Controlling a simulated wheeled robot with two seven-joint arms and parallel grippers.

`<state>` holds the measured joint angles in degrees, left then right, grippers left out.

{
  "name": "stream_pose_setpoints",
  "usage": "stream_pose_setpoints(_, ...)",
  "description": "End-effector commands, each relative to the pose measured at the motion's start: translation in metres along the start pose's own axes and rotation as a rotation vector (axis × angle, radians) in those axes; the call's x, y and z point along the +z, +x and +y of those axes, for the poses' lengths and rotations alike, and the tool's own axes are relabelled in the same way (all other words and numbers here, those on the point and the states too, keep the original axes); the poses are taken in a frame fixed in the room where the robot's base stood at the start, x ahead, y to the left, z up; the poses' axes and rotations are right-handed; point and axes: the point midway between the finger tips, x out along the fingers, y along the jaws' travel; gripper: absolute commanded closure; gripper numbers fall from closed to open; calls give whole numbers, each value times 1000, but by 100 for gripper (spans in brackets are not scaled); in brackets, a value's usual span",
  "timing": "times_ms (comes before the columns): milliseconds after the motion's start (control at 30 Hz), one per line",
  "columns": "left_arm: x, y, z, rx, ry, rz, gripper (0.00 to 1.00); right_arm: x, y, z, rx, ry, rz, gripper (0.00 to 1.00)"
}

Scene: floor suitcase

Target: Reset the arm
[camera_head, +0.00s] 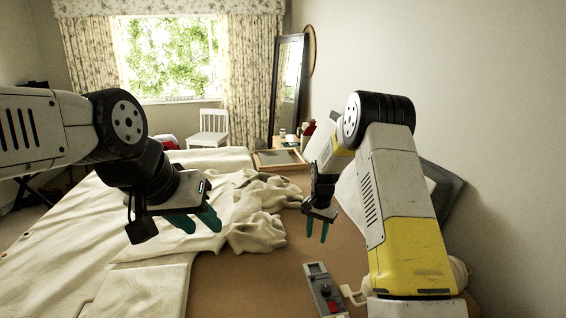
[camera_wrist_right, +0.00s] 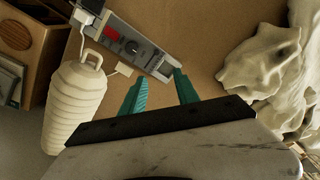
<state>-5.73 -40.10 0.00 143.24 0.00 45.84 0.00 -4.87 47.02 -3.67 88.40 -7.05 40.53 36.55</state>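My left gripper (camera_head: 200,221) has teal fingers. It hangs above the cream cloth in the head view, fingers apart with nothing visible between them. My right gripper (camera_head: 316,231) points down over the brown surface, right of the cloth. In the right wrist view its teal fingers (camera_wrist_right: 161,90) are apart and empty. Both arms are bent, with the forearms held up over the scene. Whether the right fingertips touch the surface cannot be told, but no object sits between them.
Cream cloth (camera_head: 130,205) covers much of the brown surface (camera_head: 240,280). A chair (camera_head: 209,130) and mirror (camera_head: 287,85) stand behind.

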Motion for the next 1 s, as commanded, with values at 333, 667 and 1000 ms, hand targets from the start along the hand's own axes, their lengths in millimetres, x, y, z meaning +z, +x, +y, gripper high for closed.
stream_pose_setpoints(333,0,0,0,0,0,0,64,49,-176,34,-113,-152,104,63)
stream_pose_setpoints(667,0,0,0,0,0,0,64,136,-282,86,-196,-311,219,63)
stream_pose_setpoints(1000,0,0,0,0,0,0,64,239,-326,143,-252,-477,354,63)
